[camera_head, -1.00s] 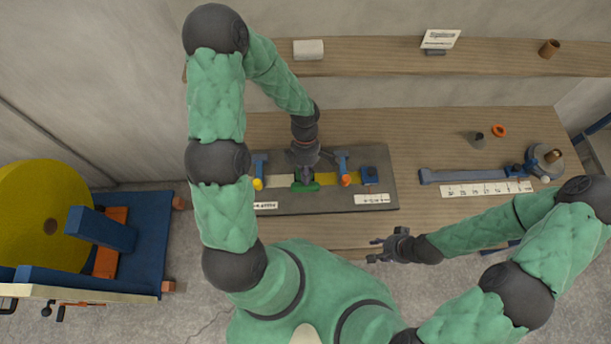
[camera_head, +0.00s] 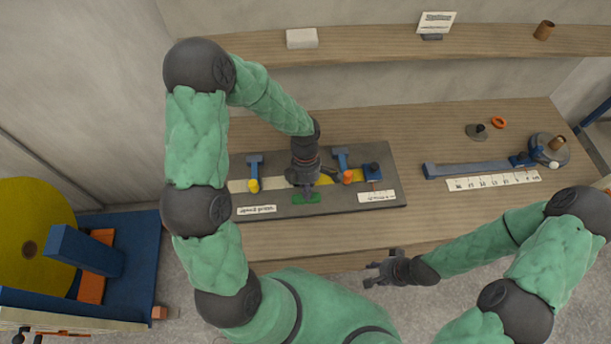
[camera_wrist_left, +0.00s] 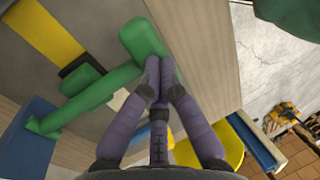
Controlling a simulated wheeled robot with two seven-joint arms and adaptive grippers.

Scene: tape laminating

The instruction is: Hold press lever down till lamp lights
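The green press lever (camera_head: 308,197) is at the middle of the grey board (camera_head: 340,204), mostly hidden by my left gripper in the head view. The left wrist view shows its long green arm (camera_wrist_left: 100,90) and thick crossbar end (camera_wrist_left: 140,40). My left gripper (camera_head: 308,187) is over the lever; its fingertips (camera_wrist_left: 157,75) are together beside the crossbar, and I cannot tell whether they touch it. A blue box (camera_head: 373,173) with a dark top sits right on the board; I see no glow on it. My right gripper (camera_head: 378,270) is open and empty.
Blue posts with a yellow knob (camera_head: 254,185) and an orange knob (camera_head: 348,176) flank the lever along a yellow strip (camera_head: 328,182). A blue bar tool (camera_head: 470,169) and white ruler (camera_head: 493,181) lie right. The table between board and tool is clear.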

